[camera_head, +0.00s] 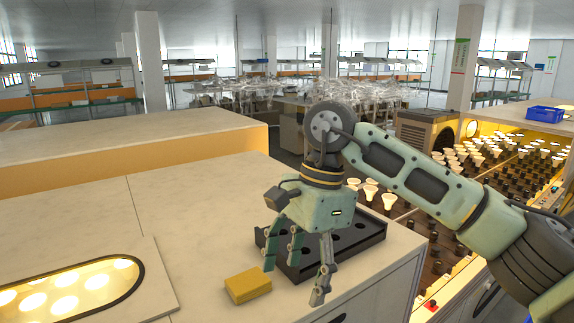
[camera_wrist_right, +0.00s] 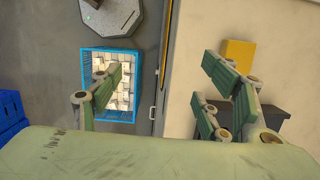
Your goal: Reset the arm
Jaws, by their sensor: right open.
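My right gripper (camera_head: 296,278) hangs fingers-down over the front edge of the pale worktop (camera_head: 205,235) in the head view. Its fingers are spread apart with nothing between them. In the right wrist view, the gripper (camera_wrist_right: 160,95) also shows its fingers wide apart and empty. My right arm comes in from the right side and bends at the elbow above the counter. A yellow block (camera_head: 248,285) lies on the worktop just left of the fingers. A black tray with round holes (camera_head: 362,240) sits behind the gripper, partly hidden by it. My left gripper is not in view.
A lit oval window (camera_head: 75,285) is set in a raised panel at left. Racks of bulbs (camera_head: 475,165) stand at right, with a blue bin (camera_head: 546,114) behind. The right wrist view shows a blue crate of white boxes (camera_wrist_right: 122,112) on the floor. The worktop's middle is clear.

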